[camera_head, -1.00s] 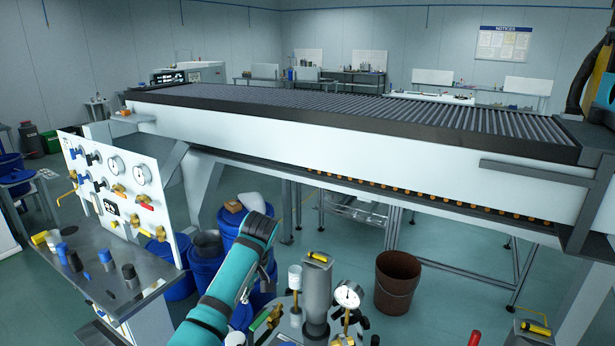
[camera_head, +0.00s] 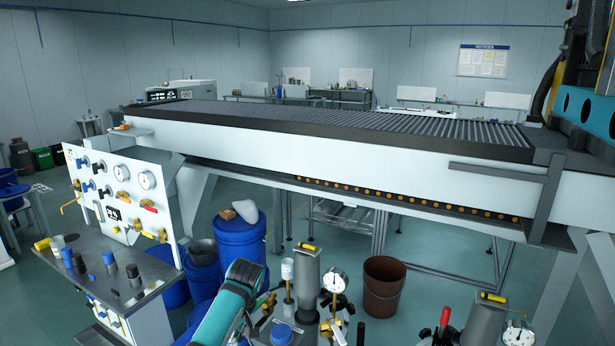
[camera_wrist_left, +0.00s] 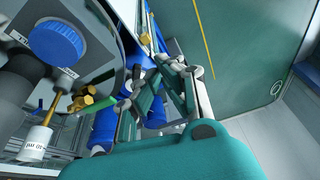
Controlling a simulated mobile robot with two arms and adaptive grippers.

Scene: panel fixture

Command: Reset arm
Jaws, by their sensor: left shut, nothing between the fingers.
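My left arm (camera_head: 228,303) is teal and comes in at the bottom of the head view, left of the middle, in front of the blue barrels. My left gripper (camera_wrist_left: 166,76) shows in the left wrist view as grey metal finger links beyond a teal housing. It is shut and empty. In that view it is right of a fixture with a blue cap (camera_wrist_left: 56,42), a brass fitting and a white tagged part (camera_wrist_left: 37,143). In the head view the fingers cannot be made out clearly among the fittings. My right gripper is not in view.
A white panel with gauges and valves (camera_head: 108,165) stands at left by a metal bench (camera_head: 95,290). Blue barrels (camera_head: 238,242), a pressure gauge (camera_head: 335,282) and a brown bucket (camera_head: 384,290) are near the arm.

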